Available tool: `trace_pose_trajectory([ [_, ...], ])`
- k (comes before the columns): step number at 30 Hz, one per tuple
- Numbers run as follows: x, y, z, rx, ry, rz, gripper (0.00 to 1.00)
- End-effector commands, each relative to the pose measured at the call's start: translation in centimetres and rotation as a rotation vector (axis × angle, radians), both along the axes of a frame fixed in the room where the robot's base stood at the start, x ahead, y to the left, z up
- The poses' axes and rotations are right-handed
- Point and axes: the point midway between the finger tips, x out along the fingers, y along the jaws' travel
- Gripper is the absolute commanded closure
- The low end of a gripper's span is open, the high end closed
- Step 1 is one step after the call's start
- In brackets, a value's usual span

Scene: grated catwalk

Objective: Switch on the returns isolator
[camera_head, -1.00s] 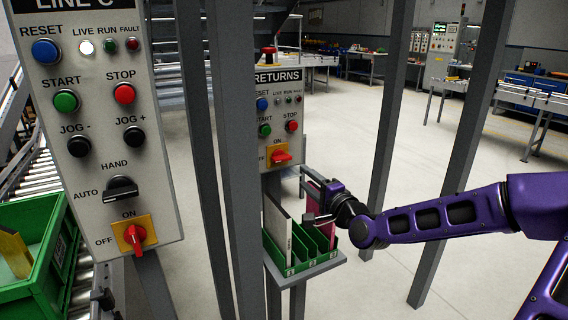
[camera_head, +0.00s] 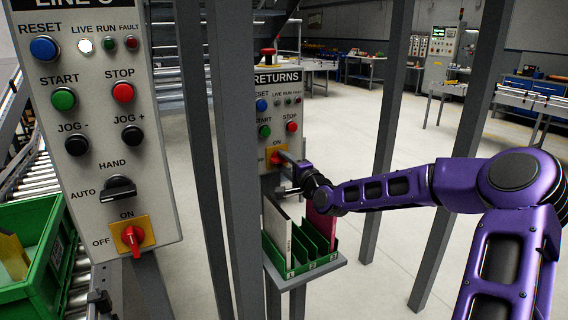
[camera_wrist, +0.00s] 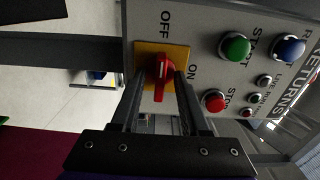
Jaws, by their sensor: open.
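The returns isolator (camera_head: 276,157) is a red rotary handle on a yellow plate, low on the grey RETURNS panel (camera_head: 265,100). In the wrist view the red handle (camera_wrist: 161,78) lies along the OFF direction, with OFF above it and ON to its right in the picture. My gripper (camera_head: 284,171) is at the isolator and partly hides it in the head view. In the wrist view my gripper's open fingers (camera_wrist: 160,86) stand on either side of the handle, with a gap visible; contact cannot be told.
The LINE C panel (camera_head: 105,200) at the left has a similar red isolator (camera_head: 132,236). Grey posts (camera_head: 235,200) stand between the panels and at right. Below the RETURNS panel is a green slotted rack (camera_head: 310,252) holding a white board and a pink board.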

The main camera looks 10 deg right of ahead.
Motion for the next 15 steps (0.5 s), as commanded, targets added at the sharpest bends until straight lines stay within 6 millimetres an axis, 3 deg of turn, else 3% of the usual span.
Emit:
trace_pose_trajectory([
  [2,-0.02,-0.01,-0.01,0.000,0.000,0.000,0.55],
  [10,-0.03,0.00,0.00,0.000,0.000,0.000,1.00],
  [15,-0.04,0.00,0.00,0.000,0.000,0.000,1.00],
])
